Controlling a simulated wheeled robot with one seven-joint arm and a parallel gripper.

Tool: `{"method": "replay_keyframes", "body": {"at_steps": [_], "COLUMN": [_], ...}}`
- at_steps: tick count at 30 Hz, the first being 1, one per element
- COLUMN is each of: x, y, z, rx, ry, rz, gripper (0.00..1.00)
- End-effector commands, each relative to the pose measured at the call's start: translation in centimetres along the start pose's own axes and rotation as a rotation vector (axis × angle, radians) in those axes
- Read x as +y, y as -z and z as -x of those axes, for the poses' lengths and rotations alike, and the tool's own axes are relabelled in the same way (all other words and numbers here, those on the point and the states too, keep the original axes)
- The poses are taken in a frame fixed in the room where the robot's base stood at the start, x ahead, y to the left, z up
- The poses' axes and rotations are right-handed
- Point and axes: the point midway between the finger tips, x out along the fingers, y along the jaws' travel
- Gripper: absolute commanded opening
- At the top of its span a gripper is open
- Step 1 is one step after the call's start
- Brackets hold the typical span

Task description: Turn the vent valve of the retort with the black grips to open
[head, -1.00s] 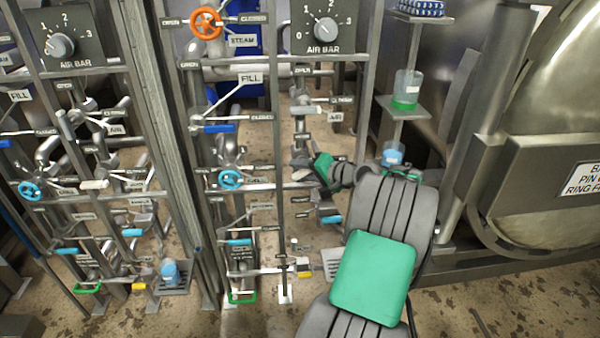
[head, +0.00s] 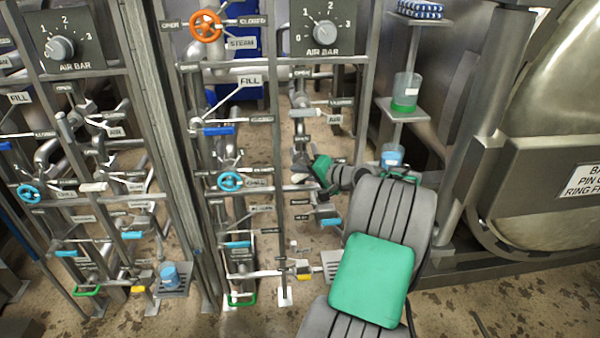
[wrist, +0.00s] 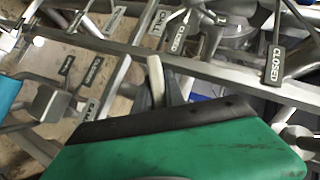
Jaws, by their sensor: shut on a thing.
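My gripper (head: 303,172) is at the pipework of the right-hand valve panel, below the air valve. In the wrist view my gripper (wrist: 160,92) has its dark fingers closed around a slim cream lever handle (wrist: 154,70). The handle's upper end sticks out between the fingers. Its pivot and its own name label are hidden, so I cannot read its setting. An upright OPEN tag (head: 302,144) stands just above the gripper in the head view. A CLOSED tag (wrist: 276,64) shows right of the handle in the wrist view. I cannot make out black grips.
A similar panel with a cream lever (head: 93,187) stands at left. Nearby are a blue chill wheel (head: 230,181), an orange steam wheel (head: 206,26) and a blue fill lever (head: 218,131). A shelf (head: 403,110) with a beaker stands right. Pipes and posts crowd the gripper.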

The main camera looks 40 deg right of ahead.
Motion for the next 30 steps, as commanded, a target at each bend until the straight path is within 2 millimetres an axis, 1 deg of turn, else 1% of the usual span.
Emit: {"method": "replay_keyframes", "body": {"at_steps": [2,8,14,20,30], "x": [-0.14,-0.16,-0.24,-0.29,0.1], "y": [-0.24,-0.1,-0.09,-0.03,-0.06], "z": [-0.01,-0.06,-0.06,-0.03,-0.09], "rx": [0.0,-0.003,-0.004,-0.003,-0.002], "ry": [0.0,-0.01,-0.06,-0.156,-0.378], "rz": [0.001,0.013,0.062,0.162,0.388], "gripper": [0.0,0.0,0.0,0.0,0.0]}}
